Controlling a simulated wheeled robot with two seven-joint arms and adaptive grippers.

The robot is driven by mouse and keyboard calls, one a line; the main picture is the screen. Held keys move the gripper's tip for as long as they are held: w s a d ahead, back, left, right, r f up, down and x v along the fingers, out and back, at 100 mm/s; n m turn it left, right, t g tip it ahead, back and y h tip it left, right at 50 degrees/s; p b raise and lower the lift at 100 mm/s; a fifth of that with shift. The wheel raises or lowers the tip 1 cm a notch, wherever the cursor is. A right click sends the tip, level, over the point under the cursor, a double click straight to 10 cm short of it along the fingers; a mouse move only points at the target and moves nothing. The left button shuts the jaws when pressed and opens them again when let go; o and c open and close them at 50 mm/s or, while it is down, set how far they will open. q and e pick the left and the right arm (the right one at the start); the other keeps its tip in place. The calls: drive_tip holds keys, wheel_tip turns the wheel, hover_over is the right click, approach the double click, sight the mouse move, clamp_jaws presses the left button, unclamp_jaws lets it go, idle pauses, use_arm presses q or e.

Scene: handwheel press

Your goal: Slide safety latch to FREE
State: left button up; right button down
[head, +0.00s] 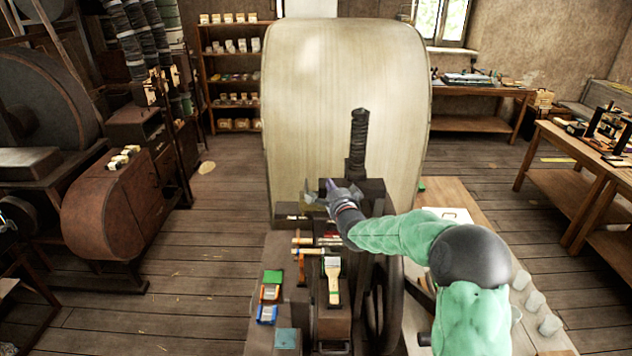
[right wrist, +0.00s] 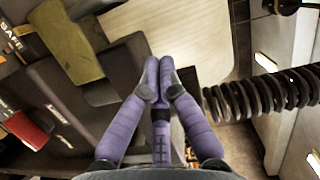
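The safety latch looks like a brass-coloured bar (right wrist: 68,45) on a dark block at the upper left of the right wrist view. A dark plate with the word SAFE (right wrist: 20,32) lies beside it; no FREE marking is readable. My right gripper (right wrist: 158,64) has its purple fingers together at the tips, with nothing visible between them. The fingertips are to the right of the brass bar, apart from it in the picture. In the head view the right gripper (head: 326,186) is at the top of the press, its tips small and partly hidden. My left gripper is out of view.
A black ribbed column (right wrist: 262,97) stands right of the fingers; it also rises in the head view (head: 358,135). A red piece (right wrist: 28,130) sits at lower left. A large pale panel (head: 330,90) stands behind the press. A brush (head: 333,275) lies in front.

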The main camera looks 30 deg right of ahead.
sight(302, 198)
drive_tip(key=shift+p+x, duration=0.3)
drive_tip(key=shift+x, duration=0.95)
drive_tip(key=w+a, duration=0.1)
drive_tip(key=a+p, duration=0.1)
drive_tip(key=shift+w+a+f, duration=0.25)
drive_tip(key=shift+w, duration=0.1)
drive_tip(key=shift+w+a+f+p, duration=0.2)
drive_tip(key=shift+a+p, duration=0.1)
drive_tip(key=shift+a, duration=0.05)
drive_tip(key=w+a+b, duration=0.1)
drive_tip(key=a, duration=0.1)
drive_tip(key=w+a+b, duration=0.1)
drive_tip(key=shift+w+a, duration=0.15)
drive_tip(key=shift+a, duration=0.25)
